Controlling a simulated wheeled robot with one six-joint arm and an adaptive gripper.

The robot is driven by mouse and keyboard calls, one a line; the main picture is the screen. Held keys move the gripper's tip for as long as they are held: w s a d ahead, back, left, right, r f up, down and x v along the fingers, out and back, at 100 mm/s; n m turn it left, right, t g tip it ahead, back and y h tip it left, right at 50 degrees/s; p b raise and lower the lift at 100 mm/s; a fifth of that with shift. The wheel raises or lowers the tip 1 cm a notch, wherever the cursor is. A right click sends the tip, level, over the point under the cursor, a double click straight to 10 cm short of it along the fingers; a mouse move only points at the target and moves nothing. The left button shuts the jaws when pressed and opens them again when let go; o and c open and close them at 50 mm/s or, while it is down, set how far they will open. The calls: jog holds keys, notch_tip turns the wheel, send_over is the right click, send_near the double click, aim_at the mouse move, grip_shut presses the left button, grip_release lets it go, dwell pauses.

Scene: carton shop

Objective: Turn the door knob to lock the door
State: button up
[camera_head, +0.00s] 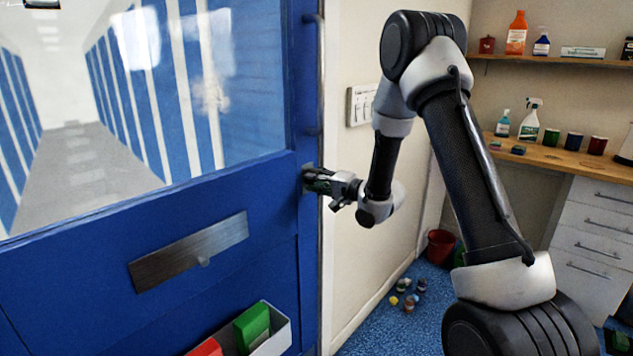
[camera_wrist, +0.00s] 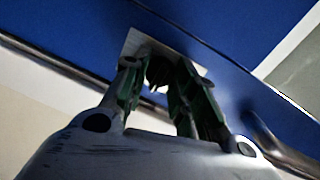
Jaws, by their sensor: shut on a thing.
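A blue door (camera_head: 275,215) with a large window fills the left of the head view. Near its right edge sits a small metal lock plate, mostly covered by my gripper (camera_head: 318,181). In the wrist view the plate (camera_wrist: 133,43) shows on the blue door (camera_wrist: 215,25), with the dark door knob (camera_wrist: 158,72) in front of it. My gripper (camera_wrist: 165,85) has its two green-padded fingers on either side of the knob and is shut on it. The knob's exact turn angle is hard to tell.
A vertical metal handle (camera_head: 314,75) runs above the lock. A white tray (camera_head: 277,338) with green and red items is on the lower door. A switch panel (camera_head: 362,104) is on the wall. Small items (camera_head: 408,292) lie on the blue floor near a red bucket (camera_head: 440,247).

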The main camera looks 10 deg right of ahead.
jog(key=shift+a+r, duration=0.15)
jog(key=o, duration=1.1)
jog(key=shift+c, duration=0.2)
jog(key=shift+s, duration=0.1)
jog(key=v, duration=1.2)
